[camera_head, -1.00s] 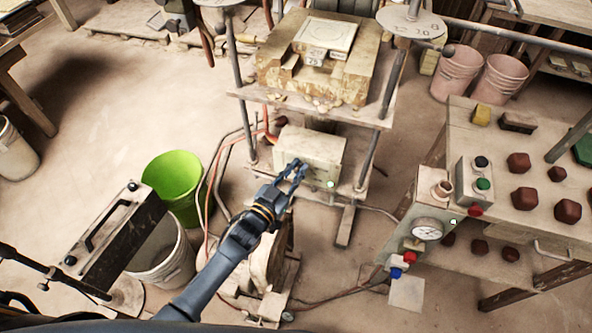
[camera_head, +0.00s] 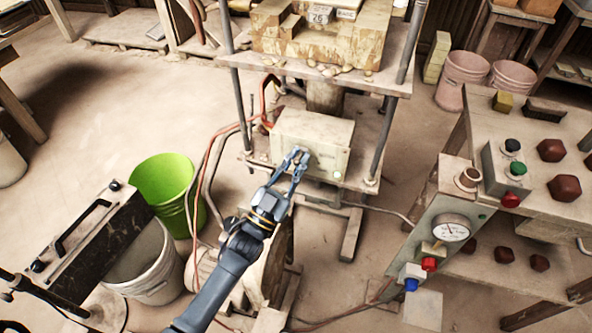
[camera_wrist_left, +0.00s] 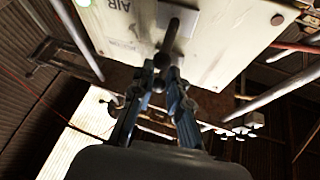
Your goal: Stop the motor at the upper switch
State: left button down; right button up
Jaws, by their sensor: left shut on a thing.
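My left gripper (camera_head: 299,158) is at the front of this box. In the left wrist view the box's face (camera_wrist_left: 220,40) carries lettering and a dark switch lever (camera_wrist_left: 171,40) sticks out of it. There my left gripper (camera_wrist_left: 161,64) has its fingertips together at the lever's end, shut on it. The fingers hide the lever in the head view. The right gripper does not show.
A gauge panel (camera_head: 447,232) with red and blue knobs stands at the right, beside a bench. A green bucket (camera_head: 165,185) and a white bucket (camera_head: 150,270) stand at the left. Press posts (camera_head: 375,145) flank the box. Hoses run down its left side.

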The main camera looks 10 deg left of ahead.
pick_arm(q)
jog(key=shift+f, duration=0.1)
jog(key=c, duration=1.3)
grip_release()
jog(key=shift+s, duration=0.1)
jog(key=v, duration=1.2)
